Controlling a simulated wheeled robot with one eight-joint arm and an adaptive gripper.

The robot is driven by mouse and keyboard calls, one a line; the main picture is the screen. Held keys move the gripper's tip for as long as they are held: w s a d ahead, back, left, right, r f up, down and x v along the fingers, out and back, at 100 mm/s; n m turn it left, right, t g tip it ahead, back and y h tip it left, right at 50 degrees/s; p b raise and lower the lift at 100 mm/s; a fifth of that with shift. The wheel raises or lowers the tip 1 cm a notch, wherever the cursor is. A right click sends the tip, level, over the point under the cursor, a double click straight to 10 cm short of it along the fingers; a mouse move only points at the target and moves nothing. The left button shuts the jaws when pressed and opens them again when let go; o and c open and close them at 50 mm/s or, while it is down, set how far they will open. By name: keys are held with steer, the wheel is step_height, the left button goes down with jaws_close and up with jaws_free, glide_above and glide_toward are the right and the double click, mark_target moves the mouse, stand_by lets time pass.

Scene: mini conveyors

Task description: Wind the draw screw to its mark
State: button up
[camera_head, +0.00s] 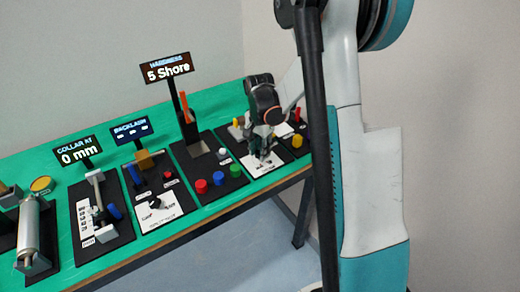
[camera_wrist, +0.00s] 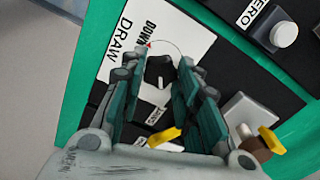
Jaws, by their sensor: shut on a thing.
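The draw screw's black knob (camera_wrist: 158,74) sits on a white plate (camera_wrist: 118,60) lettered DRAW and DOWN, with a small red mark beside DOWN. A thin arc is printed around the knob. My gripper (camera_wrist: 164,64) is over the plate with its two green-padded fingers on either side of the knob, shut on it. The knob's pointer direction is hard to tell. In the head view my gripper (camera_head: 264,148) points down at the white plate (camera_head: 262,168) at the right part of the bench; the knob is hidden there.
A grey button (camera_wrist: 284,34) labelled ZERO is near the plate. Yellow pieces (camera_wrist: 163,137) lie close under the fingers. A display (camera_head: 166,69) reads "HARDNESS 5 Shore"; another (camera_head: 78,152) reads "COLLAR AT 0 mm". Red (camera_head: 201,187), blue and green buttons stand left of my gripper.

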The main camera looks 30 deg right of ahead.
steer(key=m, duration=0.5)
steer(key=shift+m, duration=0.3)
steer(key=m, duration=1.3)
steer(key=shift+m, duration=0.3)
steer(key=o, duration=1.1)
steer(key=shift+c, duration=0.2)
